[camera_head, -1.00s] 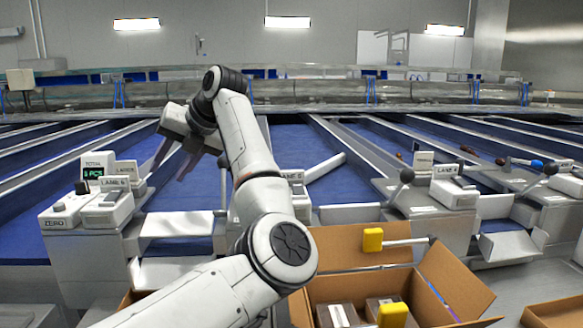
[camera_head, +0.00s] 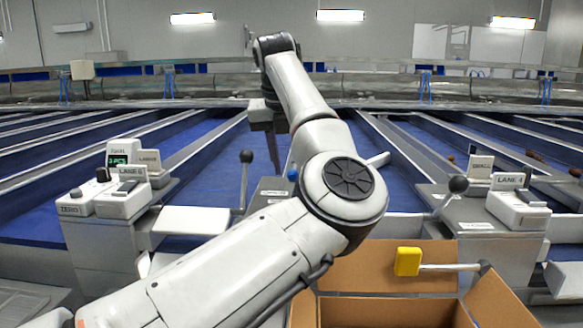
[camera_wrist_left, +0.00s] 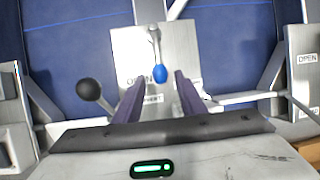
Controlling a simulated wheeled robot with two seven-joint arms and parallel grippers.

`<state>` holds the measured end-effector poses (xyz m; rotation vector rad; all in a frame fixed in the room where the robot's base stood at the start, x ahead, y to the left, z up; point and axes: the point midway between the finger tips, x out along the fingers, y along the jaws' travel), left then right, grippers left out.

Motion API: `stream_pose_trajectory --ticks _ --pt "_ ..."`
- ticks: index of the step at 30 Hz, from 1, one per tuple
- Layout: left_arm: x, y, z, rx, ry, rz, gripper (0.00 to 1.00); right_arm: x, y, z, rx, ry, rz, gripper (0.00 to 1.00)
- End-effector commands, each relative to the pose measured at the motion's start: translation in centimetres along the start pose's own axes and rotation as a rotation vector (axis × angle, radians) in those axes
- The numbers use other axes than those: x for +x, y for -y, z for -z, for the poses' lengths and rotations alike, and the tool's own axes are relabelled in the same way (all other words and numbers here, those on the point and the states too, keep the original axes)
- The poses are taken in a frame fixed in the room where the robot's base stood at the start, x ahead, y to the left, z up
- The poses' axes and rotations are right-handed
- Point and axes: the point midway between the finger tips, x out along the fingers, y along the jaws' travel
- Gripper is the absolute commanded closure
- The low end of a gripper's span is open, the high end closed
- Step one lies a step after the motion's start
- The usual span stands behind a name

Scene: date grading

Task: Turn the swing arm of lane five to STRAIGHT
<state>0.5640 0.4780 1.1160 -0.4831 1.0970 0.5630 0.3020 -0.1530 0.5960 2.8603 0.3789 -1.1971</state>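A lever with a blue knob (camera_wrist_left: 160,74) stands on a metal plate (camera_wrist_left: 128,45) in the left wrist view; the plate carries OPEN and DIVERT lettering, partly covered by my fingers. The knob also shows in the head view (camera_head: 292,174), beside my arm. My left gripper (camera_wrist_left: 158,93) is open; its two dark fingers stand apart, either side of the knob's line, and I cannot tell whether they touch it. In the head view the left gripper (camera_head: 272,135) is partly hidden by my arm. A pale diagonal bar (camera_head: 378,160) shows behind my arm. My right gripper is not in view.
A black-knobbed lever (camera_wrist_left: 88,88) stands left of the fingers. The LANE 6 box (camera_head: 120,200) is at left, the LANE 4 box (camera_head: 518,209) at right. An open carton (camera_head: 385,265) stands in front, with a yellow-ended lever (camera_head: 408,261) over it.

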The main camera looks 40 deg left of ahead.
Motion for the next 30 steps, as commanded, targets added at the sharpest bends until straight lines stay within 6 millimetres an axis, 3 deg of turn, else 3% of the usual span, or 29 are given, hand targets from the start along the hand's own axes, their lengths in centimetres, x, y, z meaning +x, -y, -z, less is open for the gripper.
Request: stream_pose_trajectory --ticks 6,14,21,30 --pt "1.6 -0.1 0.0 -0.001 0.001 -0.001 0.63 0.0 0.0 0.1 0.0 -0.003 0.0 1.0" --pt "1.7 -0.1 0.0 -0.002 0.001 -0.001 0.63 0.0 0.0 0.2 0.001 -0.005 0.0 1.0" --pt "1.6 -0.1 0.0 -0.002 0.001 -0.001 1.0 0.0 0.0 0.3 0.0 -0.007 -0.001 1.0" --pt "1.5 -0.4 -0.3 -0.018 0.002 -0.009 1.0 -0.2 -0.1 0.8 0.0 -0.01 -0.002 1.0"
